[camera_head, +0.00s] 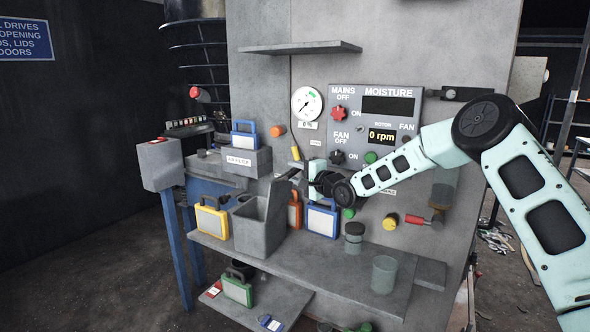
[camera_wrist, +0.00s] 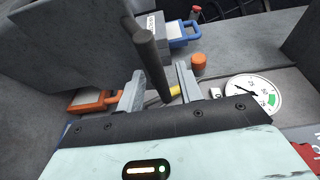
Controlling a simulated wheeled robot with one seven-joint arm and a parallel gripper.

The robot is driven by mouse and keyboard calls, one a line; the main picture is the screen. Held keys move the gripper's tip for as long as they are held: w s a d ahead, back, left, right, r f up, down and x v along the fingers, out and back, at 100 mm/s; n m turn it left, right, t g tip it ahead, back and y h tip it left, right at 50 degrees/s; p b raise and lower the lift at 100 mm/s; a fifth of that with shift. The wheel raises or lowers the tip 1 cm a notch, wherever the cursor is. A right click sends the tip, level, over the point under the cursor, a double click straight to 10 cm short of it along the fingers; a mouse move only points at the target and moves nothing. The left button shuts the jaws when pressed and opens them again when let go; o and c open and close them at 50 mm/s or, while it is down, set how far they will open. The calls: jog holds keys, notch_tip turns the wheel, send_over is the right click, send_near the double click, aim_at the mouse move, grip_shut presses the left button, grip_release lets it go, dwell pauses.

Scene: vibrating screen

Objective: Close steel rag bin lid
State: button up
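The grey steel rag bin (camera_head: 258,236) stands on the bench, its open top facing up. Its lid (camera_head: 277,203) is raised, tilted up at the bin's right side. My gripper (camera_head: 301,180) is above and right of the bin, near the lid's upper edge. In the wrist view my gripper (camera_wrist: 158,88) has its two fingers apart, with a dark rod (camera_wrist: 150,62), seemingly the lid's handle, across the gap between them. I cannot tell whether the fingers touch the rod. A grey panel (camera_wrist: 45,40) at upper left may be part of the bin or lid.
A yellow case (camera_head: 211,219) is left of the bin; orange (camera_head: 295,212) and blue (camera_head: 322,219) cases are to its right. The air filter box (camera_head: 247,162) is behind. A control panel (camera_head: 374,125) and gauge (camera_head: 307,104) are on the wall.

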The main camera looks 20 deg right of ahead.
jog(key=shift+w+a, duration=0.15)
jog(key=shift+w, duration=0.1)
grip_shut()
